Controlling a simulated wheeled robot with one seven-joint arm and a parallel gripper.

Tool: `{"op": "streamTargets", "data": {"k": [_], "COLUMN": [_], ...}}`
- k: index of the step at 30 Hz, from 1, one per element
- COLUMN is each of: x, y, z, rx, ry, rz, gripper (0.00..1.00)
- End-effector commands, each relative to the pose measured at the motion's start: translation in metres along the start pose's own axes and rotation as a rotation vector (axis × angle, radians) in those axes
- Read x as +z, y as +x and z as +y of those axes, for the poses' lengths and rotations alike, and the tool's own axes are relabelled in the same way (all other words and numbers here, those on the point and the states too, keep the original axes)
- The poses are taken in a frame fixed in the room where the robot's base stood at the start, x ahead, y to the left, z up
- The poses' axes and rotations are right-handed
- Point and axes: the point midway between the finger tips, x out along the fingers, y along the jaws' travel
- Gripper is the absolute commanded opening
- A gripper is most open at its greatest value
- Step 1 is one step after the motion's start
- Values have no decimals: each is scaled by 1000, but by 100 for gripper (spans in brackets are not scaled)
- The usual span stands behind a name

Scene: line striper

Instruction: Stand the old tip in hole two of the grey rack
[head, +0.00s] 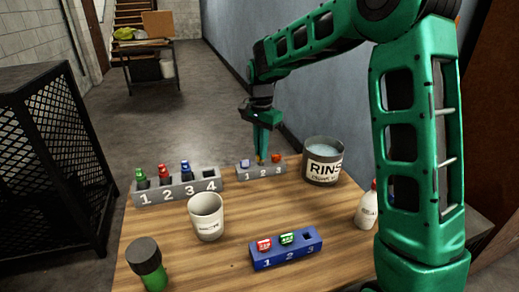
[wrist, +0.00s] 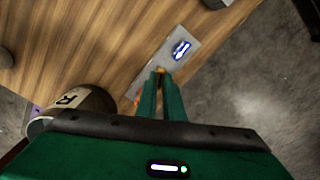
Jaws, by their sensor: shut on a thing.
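The small grey rack (head: 262,170), numbered 1 to 3, stands at the table's far edge. It also shows in the wrist view (wrist: 190,33). A pale violet-blue piece (head: 244,163) stands in hole one and a red-orange piece (head: 276,158) in hole three. My gripper (head: 262,157) points down over hole two, its fingertips close to the rack top. It is shut on the old tip, a small orange-yellow piece (wrist: 160,70) mostly hidden between the fingers. Hole two is hidden, so I cannot tell whether the tip is in it.
A longer grey rack (head: 180,190) with green, red and blue pieces stands left. The rinse can (head: 323,162) is close on the right. A white cup (head: 206,216), blue rack (head: 286,250), dark-capped green bottle (head: 148,264) and white bottle (head: 366,210) stand nearer.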

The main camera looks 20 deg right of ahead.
Motion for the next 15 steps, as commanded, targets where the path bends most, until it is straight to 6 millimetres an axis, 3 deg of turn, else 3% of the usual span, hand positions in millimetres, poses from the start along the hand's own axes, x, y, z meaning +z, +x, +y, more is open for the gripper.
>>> {"op": "streamTargets", "data": {"k": [15], "x": [0], "y": [11], "z": [0], "rx": [1], "ry": [0], "rz": [0], "gripper": [0]}}
